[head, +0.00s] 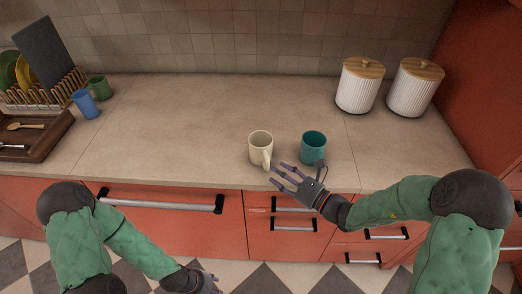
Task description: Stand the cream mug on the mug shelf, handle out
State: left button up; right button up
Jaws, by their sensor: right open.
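The cream mug (260,146) stands upright on the counter near its front edge, with its handle toward the front right. My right gripper (281,176) is open just in front of the cream mug's handle, with its fingers spread. I cannot tell whether a finger touches the handle. My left gripper (214,284) hangs low in front of the drawers at the bottom edge, partly cut off by the frame, and its opening is unclear. No mug shelf can be made out in the head view.
A teal mug (313,146) stands close to the right of the cream mug. Two white canisters (358,89) with wooden lids stand at the back right. A blue cup (86,104), a green mug (98,87), a dish rack (45,97) and a wooden tray (50,137) are at left. The middle counter (190,115) is clear.

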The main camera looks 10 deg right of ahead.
aim_at(268, 165)
jog(key=shift+b+x, duration=0.65)
jog(key=shift+x, duration=1.6)
jog(key=shift+w+d, duration=0.1)
jog(key=shift+d, duration=0.05)
grip_shut()
